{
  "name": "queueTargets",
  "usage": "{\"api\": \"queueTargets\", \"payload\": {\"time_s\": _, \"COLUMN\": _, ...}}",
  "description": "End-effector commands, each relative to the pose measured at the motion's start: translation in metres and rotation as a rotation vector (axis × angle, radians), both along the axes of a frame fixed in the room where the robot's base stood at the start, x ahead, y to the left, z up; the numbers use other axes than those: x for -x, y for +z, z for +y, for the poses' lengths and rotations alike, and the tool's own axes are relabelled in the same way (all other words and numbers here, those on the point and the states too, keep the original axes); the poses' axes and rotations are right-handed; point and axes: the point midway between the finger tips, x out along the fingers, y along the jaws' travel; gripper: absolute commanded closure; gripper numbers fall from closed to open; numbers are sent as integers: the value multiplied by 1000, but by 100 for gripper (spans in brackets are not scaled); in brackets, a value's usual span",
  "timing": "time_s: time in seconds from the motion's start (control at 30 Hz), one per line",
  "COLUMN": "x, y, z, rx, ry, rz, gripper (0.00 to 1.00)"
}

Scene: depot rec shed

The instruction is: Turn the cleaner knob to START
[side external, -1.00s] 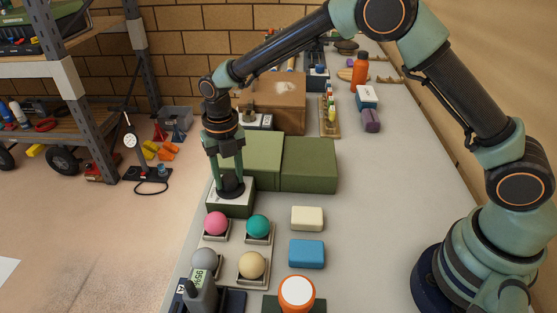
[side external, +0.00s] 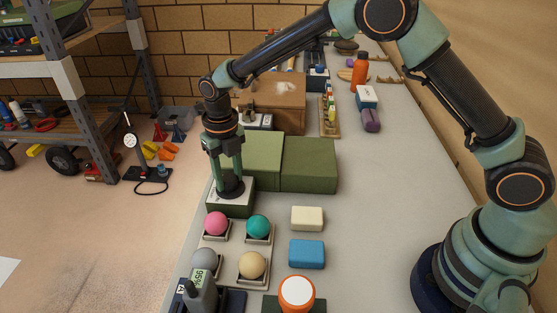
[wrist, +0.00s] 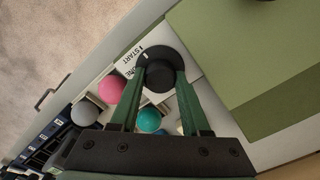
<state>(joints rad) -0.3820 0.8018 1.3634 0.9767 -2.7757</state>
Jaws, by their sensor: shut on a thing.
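The cleaner knob (wrist: 157,77) is a round black knob on a dark disc, seen between my fingers in the wrist view. It sits on a white label plate (wrist: 130,58) with the word START at the disc's upper left. A second word below START is partly hidden. A small pale mark on the disc lies close to START. My gripper (side external: 229,184) points down over the knob in the side view and is shut on it. The unit's green box (side external: 230,211) stands under the white plate.
Pink (side external: 215,223), teal (side external: 259,227), grey and cream balls sit in holders just in front of the unit. Large green blocks (side external: 309,165) stand close behind and right. Cream and blue blocks lie to the right, with bare table (side external: 385,215) beyond.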

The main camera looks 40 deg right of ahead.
Motion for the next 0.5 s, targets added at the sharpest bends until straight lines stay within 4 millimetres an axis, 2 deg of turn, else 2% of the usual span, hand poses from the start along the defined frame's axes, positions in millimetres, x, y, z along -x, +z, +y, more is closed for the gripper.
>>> {"api": "queueTargets", "payload": {"time_s": 0.03, "x": 0, "y": 2, "z": 0, "rx": 0, "ry": 2, "rz": 0, "gripper": 100}}
{"api": "queueTargets", "payload": {"time_s": 0.07, "x": 0, "y": 2, "z": 0, "rx": 0, "ry": 2, "rz": 0, "gripper": 42}}
{"api": "queueTargets", "payload": {"time_s": 0.37, "x": 0, "y": 1, "z": 0, "rx": 0, "ry": 0, "rz": 0, "gripper": 41}}
{"api": "queueTargets", "payload": {"time_s": 0.5, "x": -1, "y": 8, "z": 0, "rx": -1, "ry": -1, "rz": -2, "gripper": 41}}
